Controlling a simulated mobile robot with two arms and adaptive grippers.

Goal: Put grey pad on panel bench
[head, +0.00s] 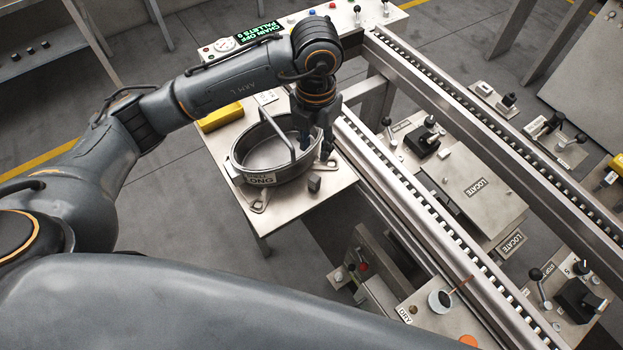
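A small dark grey block (314,184), which looks like the grey pad, sits on a light metal bench top (335,176) near its right corner. My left gripper (316,150) points down above the right rim of a grey oval tub on that bench, a little beyond the block. Its fingers look apart, with nothing visible between them. A bench with buttons, a dial and a green-lit display, likely the panel bench (286,33), stands at the back. My arm hides part of it. My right gripper is not in view.
The oval tub (240,172) has a raised handle bar. A yellow block (221,118) lies behind it. A roller conveyor (420,225) runs along the bench's right side.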

